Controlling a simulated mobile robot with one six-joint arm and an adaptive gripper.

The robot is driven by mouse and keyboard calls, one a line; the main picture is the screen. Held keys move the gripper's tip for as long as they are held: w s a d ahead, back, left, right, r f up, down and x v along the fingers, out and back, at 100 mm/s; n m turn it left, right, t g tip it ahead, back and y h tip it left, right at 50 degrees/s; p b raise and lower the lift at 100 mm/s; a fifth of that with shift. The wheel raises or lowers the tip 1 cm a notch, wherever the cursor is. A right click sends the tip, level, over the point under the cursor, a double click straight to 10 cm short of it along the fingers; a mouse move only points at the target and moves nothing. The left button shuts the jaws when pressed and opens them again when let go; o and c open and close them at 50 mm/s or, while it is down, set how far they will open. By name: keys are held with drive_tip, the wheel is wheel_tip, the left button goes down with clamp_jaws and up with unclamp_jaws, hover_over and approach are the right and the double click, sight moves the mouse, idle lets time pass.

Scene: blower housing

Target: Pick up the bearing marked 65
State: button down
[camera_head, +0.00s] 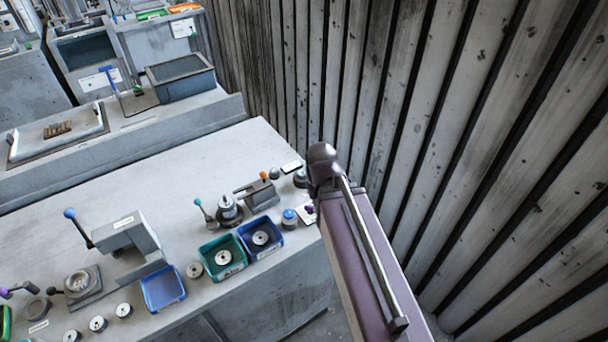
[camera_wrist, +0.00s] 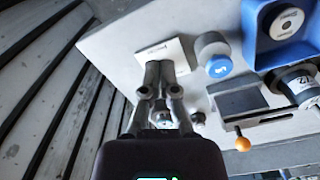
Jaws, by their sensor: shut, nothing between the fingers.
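My gripper (camera_wrist: 160,72) is shut and empty, over a pale card (camera_wrist: 178,55) at the bench edge. In the head view my arm hides it. Bearings are pale rings with dark holes. One lies in a blue bin (camera_wrist: 254,30), the bearing (camera_wrist: 288,22) being to the right of my gripper in the wrist view. In the head view, one bearing (camera_head: 261,238) is in the blue bin, one (camera_head: 223,257) in the green bin (camera_head: 208,250), and one (camera_head: 195,270) loose beside it. More loose bearings (camera_head: 124,310) lie at the front left. I cannot read a 65 on any.
A blue-capped pale cylinder (camera_wrist: 213,54) stands close right of my gripper. A grey fixture with an orange-ball lever (camera_wrist: 245,140) and a labelled dark cylinder (camera_wrist: 296,86) are nearby. A slatted wall (camera_head: 460,130) borders the bench (camera_head: 130,180), whose back middle is clear.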

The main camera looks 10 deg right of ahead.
drive_tip(key=shift+d, duration=0.1)
idle(0.3)
drive_tip(key=c, duration=0.7)
unclamp_jaws()
drive_tip(key=shift+w+r, duration=0.1)
drive_tip(key=shift+w, duration=0.25)
drive_tip(key=o, duration=0.6)
drive_tip(key=w, duration=0.1)
drive_tip(key=w+r+p, duration=0.1)
drive_tip(key=shift+w+r+n, duration=0.1)
drive_tip(key=shift+w+n, duration=0.3)
drive_tip(key=shift+o, duration=0.2)
drive_tip(key=w+r+n+p, duration=0.3)
drive_tip(key=w, duration=0.5)
drive_tip(key=w+r+n+p, duration=0.2)
drive_tip(key=w+r+p, duration=0.1)
drive_tip(key=w, duration=0.6)
drive_tip(key=shift+w+n, duration=0.15)
drive_tip(key=shift+n, duration=0.25)
drive_tip(key=shift+f, duration=0.15)
drive_tip(key=b, duration=0.8)
hover_over(303, 173)
wheel_tip(303, 173, down, 8)
drive_tip(key=shift+f, duration=0.2)
drive_tip(key=shift+w+f+b, duration=0.1)
drive_tip(key=shift+f+b, duration=2.5)
drive_tip(key=shift+b, duration=0.15)
